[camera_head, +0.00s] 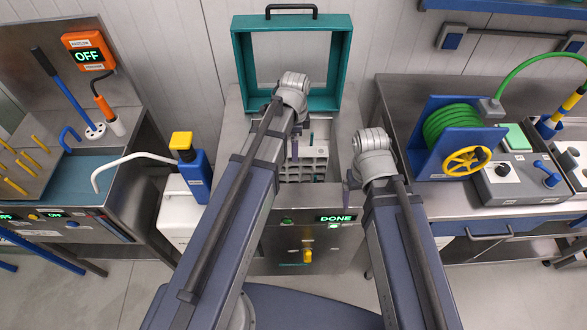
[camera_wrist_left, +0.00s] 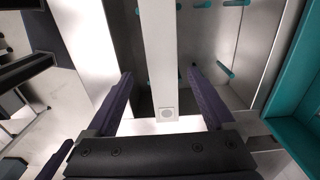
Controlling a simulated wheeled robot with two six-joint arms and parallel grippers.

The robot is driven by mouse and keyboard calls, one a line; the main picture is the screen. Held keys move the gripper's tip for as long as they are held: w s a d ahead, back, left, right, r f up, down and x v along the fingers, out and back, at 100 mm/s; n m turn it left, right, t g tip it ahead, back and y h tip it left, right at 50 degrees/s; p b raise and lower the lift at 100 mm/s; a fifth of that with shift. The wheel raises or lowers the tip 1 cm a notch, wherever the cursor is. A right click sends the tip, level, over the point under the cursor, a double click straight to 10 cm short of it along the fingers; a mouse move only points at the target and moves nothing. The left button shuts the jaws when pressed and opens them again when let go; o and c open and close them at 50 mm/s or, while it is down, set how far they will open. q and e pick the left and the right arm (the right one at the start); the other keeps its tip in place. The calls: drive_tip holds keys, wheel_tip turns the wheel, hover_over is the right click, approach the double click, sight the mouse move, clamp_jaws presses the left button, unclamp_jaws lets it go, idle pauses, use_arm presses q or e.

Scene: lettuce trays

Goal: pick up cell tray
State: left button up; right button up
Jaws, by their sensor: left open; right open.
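The pale cell tray (camera_head: 305,168) sits inside the open steel machine (camera_head: 290,240), whose display reads DONE. My left arm covers part of it. My left gripper (camera_head: 294,150) is above the tray's left part, pointing down. In the left wrist view my left gripper (camera_wrist_left: 160,74) is open, its purple fingers on either side of a white bar (camera_wrist_left: 160,50) with a small round mark. The bar looks like an edge of the tray; contact cannot be told. My right gripper (camera_head: 348,188) is open at the tray's right side, partly hidden by its wrist.
The teal lid frame (camera_head: 240,65) stands open behind the machine. A green hose reel (camera_head: 455,130) and control boxes stand on the right bench. A blue bottle with a yellow cap (camera_head: 197,175) stands at left. Teal pegs (camera_wrist_left: 220,70) show inside the machine.

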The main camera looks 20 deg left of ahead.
sight(294, 168)
use_arm(q)
wheel_tip(294, 168, down, 8)
drive_tip(key=b, duration=0.7)
drive_tip(key=shift+w+a+r+b, duration=0.15)
drive_tip(key=shift+a+b, duration=0.05)
drive_tip(key=shift+b, duration=0.15)
clamp_jaws()
idle(0.4)
idle(0.4)
